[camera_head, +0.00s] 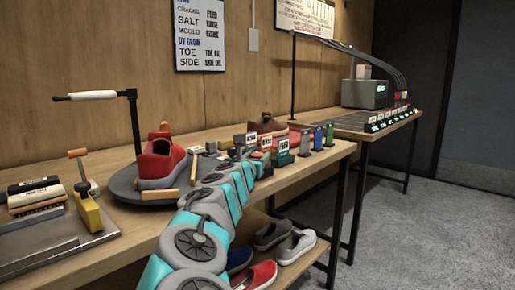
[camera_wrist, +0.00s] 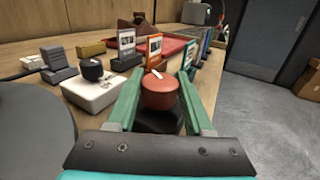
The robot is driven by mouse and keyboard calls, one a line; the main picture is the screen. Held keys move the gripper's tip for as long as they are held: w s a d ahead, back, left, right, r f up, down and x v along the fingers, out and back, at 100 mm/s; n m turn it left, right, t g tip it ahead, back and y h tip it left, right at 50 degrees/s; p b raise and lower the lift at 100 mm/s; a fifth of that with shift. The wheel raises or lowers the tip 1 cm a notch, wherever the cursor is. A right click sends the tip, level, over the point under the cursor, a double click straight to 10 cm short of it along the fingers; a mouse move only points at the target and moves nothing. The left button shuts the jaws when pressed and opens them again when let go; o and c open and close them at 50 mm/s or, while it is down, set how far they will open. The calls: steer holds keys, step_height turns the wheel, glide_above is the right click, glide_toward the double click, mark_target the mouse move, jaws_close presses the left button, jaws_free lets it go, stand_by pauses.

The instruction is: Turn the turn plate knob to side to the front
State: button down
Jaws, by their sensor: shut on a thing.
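My gripper (camera_wrist: 160,79) is shut on a round red knob (camera_wrist: 161,96), its green fingers on either side of it. The knob has a white pointer mark on top, tilted slightly across its far part, and sits on a dark base. In the head view my arm reaches over the bench to the row of small labelled items, and the gripper is hard to make out there. The round grey turn plate (camera_head: 130,196) carries a red sneaker (camera_head: 161,163). The plate's edge also shows at the left of the wrist view (camera_wrist: 32,128).
A white box (camera_wrist: 101,92) with a black knob stands left of my gripper. Several labelled stands, including an orange one (camera_wrist: 154,47), are beyond it. Shoes (camera_head: 296,245) sit on the lower shelf. Open floor is at right.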

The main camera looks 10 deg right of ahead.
steer(key=shift+h, duration=0.3)
steer(key=shift+c, duration=1.4)
jaws_free()
steer(key=shift+s, duration=0.1)
steer(key=v, duration=0.5)
steer(key=shift+s+a+r, duration=0.1)
steer(key=shift+s+a, duration=0.15)
steer(key=shift+v, duration=1)
steer(key=shift+d, duration=0.1)
